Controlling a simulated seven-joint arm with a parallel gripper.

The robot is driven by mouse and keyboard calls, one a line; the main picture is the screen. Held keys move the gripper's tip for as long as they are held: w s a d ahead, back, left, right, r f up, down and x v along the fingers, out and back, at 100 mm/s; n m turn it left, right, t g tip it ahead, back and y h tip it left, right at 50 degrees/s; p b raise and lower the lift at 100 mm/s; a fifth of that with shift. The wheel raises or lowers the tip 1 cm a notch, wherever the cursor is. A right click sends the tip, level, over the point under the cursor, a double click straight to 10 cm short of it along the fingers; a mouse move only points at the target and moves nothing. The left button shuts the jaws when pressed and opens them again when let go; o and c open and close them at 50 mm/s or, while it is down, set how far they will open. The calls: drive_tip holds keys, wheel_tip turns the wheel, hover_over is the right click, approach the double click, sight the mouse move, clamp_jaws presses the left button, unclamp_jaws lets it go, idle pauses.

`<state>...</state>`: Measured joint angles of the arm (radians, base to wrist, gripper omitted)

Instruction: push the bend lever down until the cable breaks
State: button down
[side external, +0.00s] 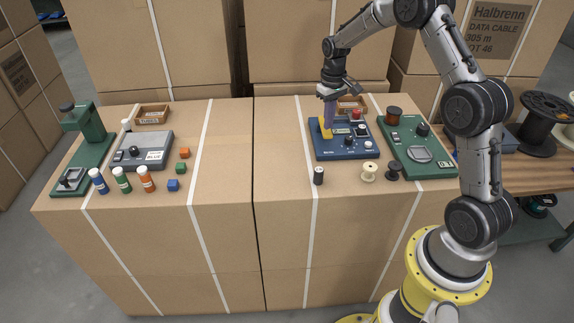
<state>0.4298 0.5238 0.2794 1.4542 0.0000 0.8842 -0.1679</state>
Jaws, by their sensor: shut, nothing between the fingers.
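The blue panel device (327,153) lies on the right half of the cardboard-box worktop. A yellow upright part (325,131), which looks like the bend lever, stands at its left back. My gripper (329,122) points down from above with its fingers shut and empty. Its purplish fingers reach the top of the yellow part or just behind it; I cannot tell whether they touch. The cable is too small or hidden to make out.
Bottles, cubes and a grey device (143,152) stand left. The middle is clear.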

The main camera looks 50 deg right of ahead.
sight(327, 132)
drive_tip(key=shift+f, duration=1.8)
idle(0.7)
idle(0.3)
drive_tip(key=shift+r, duration=3.75)
